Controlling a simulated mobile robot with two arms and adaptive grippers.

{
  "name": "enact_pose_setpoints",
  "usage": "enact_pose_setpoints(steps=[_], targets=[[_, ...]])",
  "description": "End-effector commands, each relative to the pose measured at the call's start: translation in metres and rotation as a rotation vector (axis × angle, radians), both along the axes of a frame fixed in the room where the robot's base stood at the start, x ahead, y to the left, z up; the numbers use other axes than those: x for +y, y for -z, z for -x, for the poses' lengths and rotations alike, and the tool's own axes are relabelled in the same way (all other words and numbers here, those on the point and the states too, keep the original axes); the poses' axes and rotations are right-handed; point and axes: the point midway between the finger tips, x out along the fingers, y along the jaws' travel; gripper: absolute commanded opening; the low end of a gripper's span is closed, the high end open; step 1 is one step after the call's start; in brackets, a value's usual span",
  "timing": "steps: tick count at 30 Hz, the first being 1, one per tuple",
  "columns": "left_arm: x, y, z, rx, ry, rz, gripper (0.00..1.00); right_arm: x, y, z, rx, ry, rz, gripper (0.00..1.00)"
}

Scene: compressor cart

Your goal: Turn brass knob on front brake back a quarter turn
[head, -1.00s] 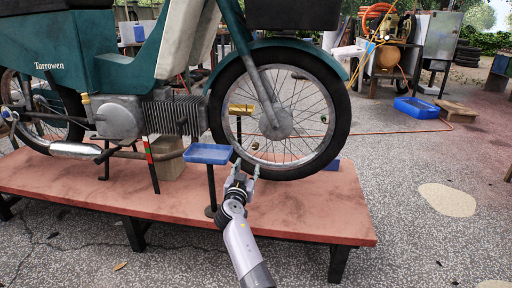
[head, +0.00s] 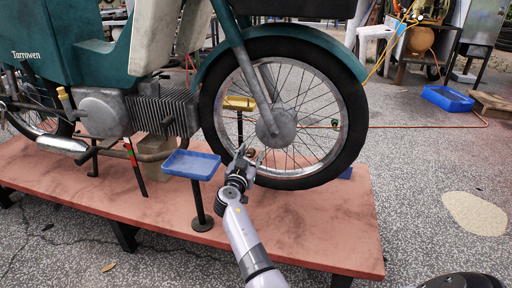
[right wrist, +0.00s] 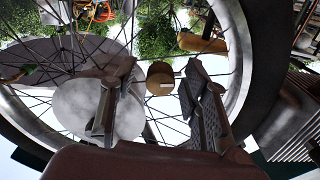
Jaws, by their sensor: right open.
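The front wheel's grey hub and brake drum (head: 276,126) face me in the head view; the drum also shows as a pale disc in the right wrist view (right wrist: 88,112). The brass knob (right wrist: 160,78) shows between and beyond my fingertips in the right wrist view. In the head view it is small and partly hidden by the fingers, below left of the hub. My right gripper (head: 249,155) is open, its fingers (right wrist: 155,100) on either side of the knob in the picture. I cannot tell whether they touch it.
A blue tray on a post (head: 191,165) stands close left of my right gripper. A yellow tray (head: 239,103) is behind the wheel. The spokes and tyre (head: 358,110) surround the hub. The red platform (head: 330,225) is bare at front right.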

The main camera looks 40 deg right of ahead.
Motion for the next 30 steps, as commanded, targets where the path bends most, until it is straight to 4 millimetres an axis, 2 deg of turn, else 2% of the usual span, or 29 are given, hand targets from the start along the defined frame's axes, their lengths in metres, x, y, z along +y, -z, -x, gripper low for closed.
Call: enact_pose_setpoints(steps=[11, 30], targets=[[-0.0001, 0.002, -0.0001, 0.006, 0.0, -0.004, 0.4, 0.002, 0.0002, -0.0003, 0.001, 0.0, 0.001, 0.42], [0.0, 0.0021, -0.0006, 0.008, -0.001, -0.005, 0.4, 0.0017, 0.0, -0.0003, 0.001, 0.0, 0.001, 0.0]])
